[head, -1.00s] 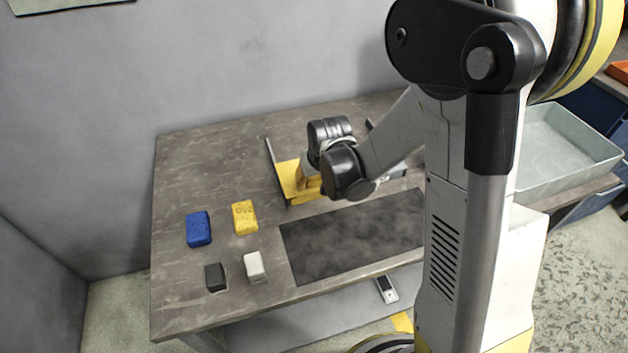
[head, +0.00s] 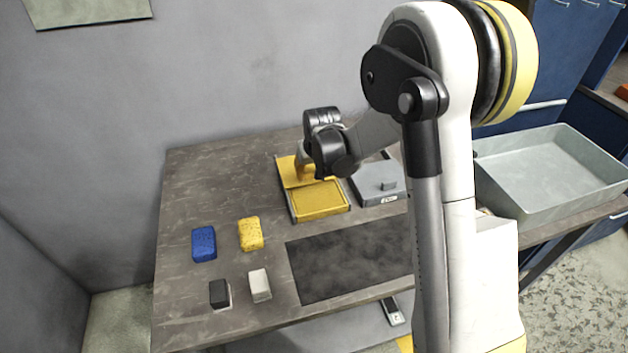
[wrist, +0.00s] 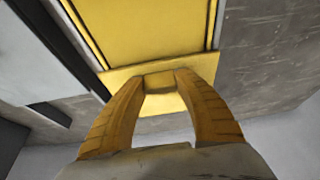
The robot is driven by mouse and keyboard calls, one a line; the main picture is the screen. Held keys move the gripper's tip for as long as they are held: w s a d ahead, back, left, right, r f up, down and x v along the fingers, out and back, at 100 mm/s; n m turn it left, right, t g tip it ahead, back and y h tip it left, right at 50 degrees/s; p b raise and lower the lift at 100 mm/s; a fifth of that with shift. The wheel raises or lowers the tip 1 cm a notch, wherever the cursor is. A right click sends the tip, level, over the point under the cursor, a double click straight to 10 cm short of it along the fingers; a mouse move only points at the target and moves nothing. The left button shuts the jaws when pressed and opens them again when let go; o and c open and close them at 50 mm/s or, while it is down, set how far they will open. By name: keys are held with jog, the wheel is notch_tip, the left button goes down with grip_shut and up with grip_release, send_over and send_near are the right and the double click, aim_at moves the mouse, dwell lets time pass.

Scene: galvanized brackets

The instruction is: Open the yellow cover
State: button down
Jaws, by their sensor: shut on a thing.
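A yellow cover (head: 290,166) lies at the far end of a low yellow box (head: 347,209) on the table. The box's recessed yellow inside shows in front of the cover. My gripper (head: 303,174) is over the cover, partly hidden by my own wrist. In the wrist view, the two fingers of my gripper (wrist: 160,82) are shut on a small yellow handle on the cover (wrist: 205,67). The yellow recess (wrist: 145,28) lies just beyond it, with dark edge lines.
A grey lidded box (head: 370,190) with a knob stands right of the yellow one. A dark mat (head: 340,265) lies in front. Blue (head: 204,243), yellow (head: 250,234), black (head: 219,293) and white (head: 259,284) blocks sit at left. A grey tray (head: 540,212) is at right.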

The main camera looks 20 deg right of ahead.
jog(key=c, duration=0.9)
grip_release()
jog(key=shift+o, duration=0.2)
jog(key=v, duration=1.2)
